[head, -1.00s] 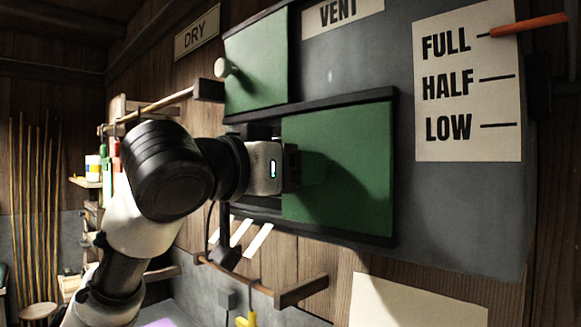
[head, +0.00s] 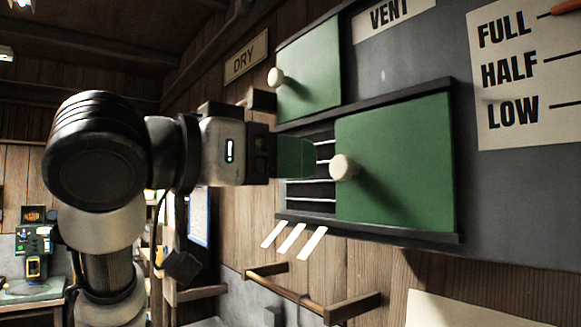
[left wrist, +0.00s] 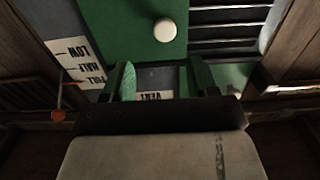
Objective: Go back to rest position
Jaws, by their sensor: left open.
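My left gripper (head: 296,158) is open and empty, with green fingers, in front of the vent's slats. It is to the left of the round white knob (head: 344,167) on the lower green panel (head: 400,165), apart from it. In the left wrist view the two fingers of my left gripper (left wrist: 161,82) stand apart with nothing between them. The white knob (left wrist: 165,30) and the green panel (left wrist: 115,25) show beyond them. My right gripper is in neither view.
An upper green panel (head: 312,75) with its own knob (head: 275,77) sits above. Dark vent slats (head: 312,190) show left of the lower panel. A FULL/HALF/LOW chart (head: 525,75) hangs at right. A wooden rail (head: 300,295) juts from the wall below.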

